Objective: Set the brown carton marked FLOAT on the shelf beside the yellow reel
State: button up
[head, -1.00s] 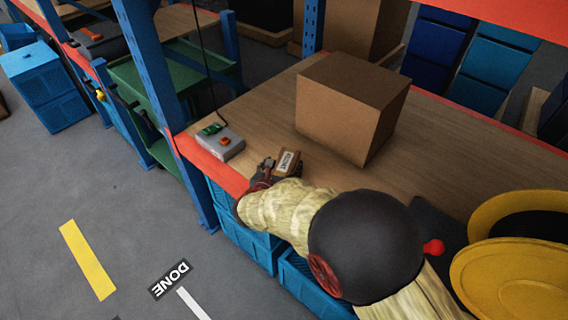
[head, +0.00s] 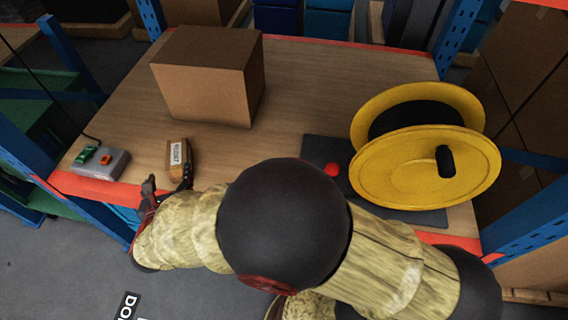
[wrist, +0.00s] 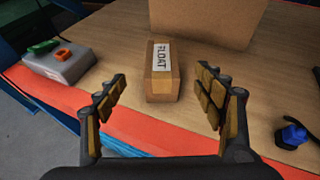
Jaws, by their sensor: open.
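The small brown carton (head: 179,160) with a white label stands on the wooden shelf near its red front edge. In the wrist view the carton (wrist: 161,83) shows the word FLOAT and lies ahead of my fingers, between their lines. My gripper (wrist: 158,95) is open and empty, its padded fingers spread apart. In the head view my gripper (head: 168,186) is at the shelf's front edge, just in front of the carton. The yellow reel (head: 425,168) stands on a dark mat at the right of the shelf (head: 310,85).
A large brown box (head: 208,85) stands behind the carton. A grey switch box (head: 100,160) with green and red buttons is at the left. A red knob (head: 332,169) sits left of the reel. Blue uprights bound the shelf. Bare wood lies between large box and reel.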

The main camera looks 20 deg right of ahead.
jog(key=w+d+r+n+y, duration=0.1)
jog(key=w+r+n+y, duration=0.4)
jog(key=r+n, duration=0.5)
jog(key=s+d+r+n+g+y, duration=0.2)
jog(key=s+d+r+n+g, duration=0.15)
jog(key=d+r+n, duration=0.45)
jog(key=s+d+f+n+g+h, duration=0.1)
jog(key=s+d+n+g+h, duration=0.3)
jog(key=s+d+n, duration=1.5)
jog(key=s+d+h, duration=0.1)
jog(key=s+d, duration=0.4)
jog(key=shift+f, duration=0.15)
jog(key=shift+w+a, duration=0.1)
jog(key=shift+a, duration=0.05)
